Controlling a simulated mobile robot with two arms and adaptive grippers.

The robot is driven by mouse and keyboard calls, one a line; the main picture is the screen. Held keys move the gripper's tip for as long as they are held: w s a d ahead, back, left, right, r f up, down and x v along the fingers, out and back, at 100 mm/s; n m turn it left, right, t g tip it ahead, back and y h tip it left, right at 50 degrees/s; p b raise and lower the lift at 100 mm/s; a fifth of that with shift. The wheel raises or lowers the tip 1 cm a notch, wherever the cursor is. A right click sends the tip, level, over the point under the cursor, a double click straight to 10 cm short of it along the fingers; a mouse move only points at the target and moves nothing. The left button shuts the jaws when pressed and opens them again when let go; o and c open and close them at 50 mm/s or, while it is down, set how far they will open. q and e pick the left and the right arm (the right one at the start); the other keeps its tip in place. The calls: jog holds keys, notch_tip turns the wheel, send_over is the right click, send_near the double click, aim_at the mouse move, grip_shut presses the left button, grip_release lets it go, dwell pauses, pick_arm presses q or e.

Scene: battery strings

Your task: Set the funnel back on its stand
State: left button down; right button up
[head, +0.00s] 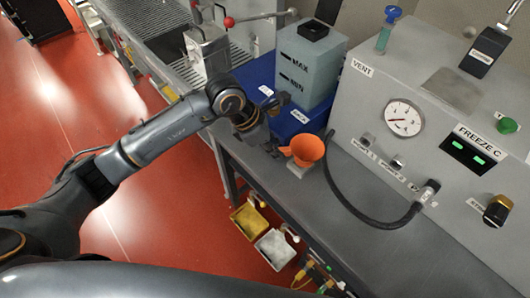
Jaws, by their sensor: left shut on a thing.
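The orange funnel (308,149) is over the grey bench, with its wide mouth facing up and toward the right. My left gripper (278,151) comes in from the left and is shut on the funnel at its left side. A small light grey block (298,171), which looks like the stand, shows just below the funnel. The funnel hides part of it, and I cannot tell whether the two touch. My right gripper is not in view.
A grey machine with a gauge (403,118) stands at the right. A black hose (375,222) curves over the bench beside the funnel. A grey-green MAX/MIN tank (306,65) in a blue tray (256,75) stands behind. The bench front (325,222) is clear.

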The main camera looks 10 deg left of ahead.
pick_arm(q)
jog(key=shift+w+d+r+n+t, duration=0.15)
jog(key=shift+w+n+t, duration=0.15)
jog(key=shift+n, duration=0.35)
jog(key=shift+w+a+r+n+t, duration=0.1)
jog(key=shift+w+n+t, duration=0.2)
jog(key=shift+n, duration=0.35)
jog(key=shift+f+b, duration=2.3)
jog(key=shift+b, duration=0.15)
jog(key=shift+b, duration=0.55)
jog(key=shift+f+b, duration=1.05)
jog(key=shift+f, duration=0.05)
